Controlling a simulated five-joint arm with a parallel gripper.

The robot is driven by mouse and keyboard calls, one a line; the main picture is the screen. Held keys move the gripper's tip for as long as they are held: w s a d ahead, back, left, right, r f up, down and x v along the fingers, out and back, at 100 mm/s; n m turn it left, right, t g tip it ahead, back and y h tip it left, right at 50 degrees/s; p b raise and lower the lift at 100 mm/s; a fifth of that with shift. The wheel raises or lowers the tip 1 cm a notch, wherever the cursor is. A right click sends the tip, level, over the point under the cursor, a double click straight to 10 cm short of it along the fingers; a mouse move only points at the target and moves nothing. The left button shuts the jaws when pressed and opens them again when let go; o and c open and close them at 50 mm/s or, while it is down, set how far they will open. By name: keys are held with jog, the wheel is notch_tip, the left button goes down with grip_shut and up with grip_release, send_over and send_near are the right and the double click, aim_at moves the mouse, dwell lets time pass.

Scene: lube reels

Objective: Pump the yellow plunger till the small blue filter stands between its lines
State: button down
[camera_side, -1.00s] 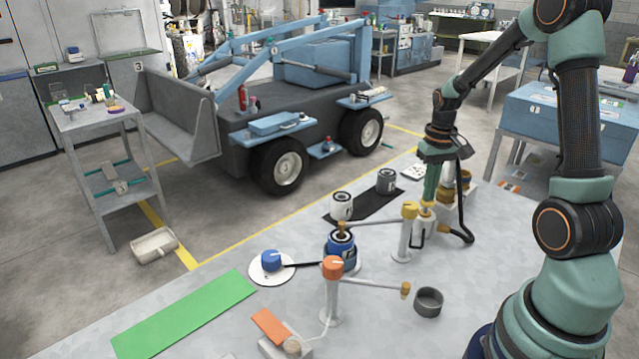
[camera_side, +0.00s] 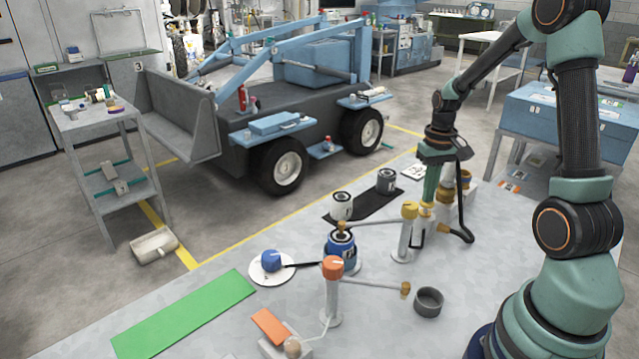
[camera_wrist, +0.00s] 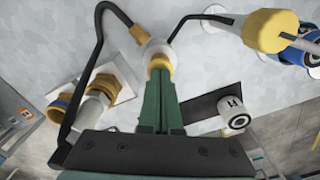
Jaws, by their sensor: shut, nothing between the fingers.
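My gripper (camera_side: 430,201) is shut, its green fingers pointing down with nothing between them. Its tips are at the top of the yellow plunger (camera_side: 426,210), and seem to touch it. In the wrist view my gripper (camera_wrist: 159,78) ends at the yellow cap (camera_wrist: 158,63), with a white part beyond it. The small blue filter (camera_side: 341,251) stands upright on the table, under the nozzle of the yellow-topped reel (camera_side: 409,211). It shows partly in the wrist view (camera_wrist: 291,55). Its lines and level are too small to read.
An orange-topped reel (camera_side: 333,266) stands in front, with a grey cup (camera_side: 429,301) at its right. A blue knob (camera_side: 271,260) sits on a white disc. White and grey cans (camera_side: 387,180) stand on a black mat. A black hose (camera_side: 463,215) hangs beside my gripper.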

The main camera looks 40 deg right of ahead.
jog(key=shift+r, duration=3)
jog(key=shift+w+a+r, duration=0.1)
jog(key=shift+a+r, duration=0.15)
jog(key=shift+a, duration=0.05)
jog(key=s+a+r+n+t, duration=0.2)
jog(key=a+r+n, duration=0.1)
jog(key=a, duration=0.8)
jog(key=s+a+r+n+t, duration=0.1)
jog(key=a+r+n+t, duration=0.2)
jog(key=a+r, duration=0.3)
jog(key=a, duration=0.5)
jog(key=shift+s+t, duration=0.3)
jog(key=shift+s, duration=0.05)
jog(key=shift+r, duration=0.1)
